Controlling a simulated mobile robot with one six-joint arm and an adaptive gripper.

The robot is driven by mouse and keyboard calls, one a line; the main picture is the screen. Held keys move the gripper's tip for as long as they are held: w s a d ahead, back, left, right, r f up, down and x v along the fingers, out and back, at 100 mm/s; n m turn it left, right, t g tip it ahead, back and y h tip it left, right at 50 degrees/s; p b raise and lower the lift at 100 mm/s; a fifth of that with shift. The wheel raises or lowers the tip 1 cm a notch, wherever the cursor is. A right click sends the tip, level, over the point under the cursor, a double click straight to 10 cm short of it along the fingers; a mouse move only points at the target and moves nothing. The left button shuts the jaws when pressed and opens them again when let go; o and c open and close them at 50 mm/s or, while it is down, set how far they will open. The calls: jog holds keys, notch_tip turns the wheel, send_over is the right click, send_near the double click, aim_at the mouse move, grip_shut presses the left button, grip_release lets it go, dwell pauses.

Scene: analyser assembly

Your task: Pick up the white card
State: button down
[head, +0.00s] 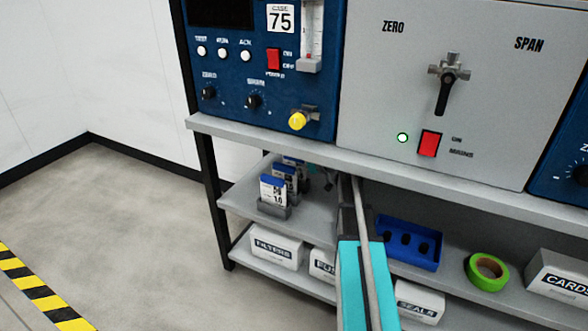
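Several upright cards with white labelled faces and blue tops stand one behind another on the middle shelf; the front card (272,192) reads "1.0" and sits in a grey holder (274,211). I cannot tell which of them is the white card. My cyan and grey arm reaches in under the bench top, to the right of these cards. A small dark part at its far end, probably my gripper (326,178), shows just right of the rear cards, partly hidden by the bench edge. Its fingers are too small and dark to read.
The bench top (260,136) overhangs the shelf and carries blue and grey instrument panels. A blue tray (408,243) and a green tape roll (487,270) lie right of my arm. Floor at left is clear.

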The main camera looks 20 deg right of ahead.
jog(key=shift+r, duration=0.2)
notch_tip(320, 180, up, 7)
jog(key=p, duration=0.7)
jog(key=s+d, duration=1.1)
jog(key=s, duration=0.3)
jog(key=shift+f, duration=0.2)
jog(key=shift+s, duration=0.15)
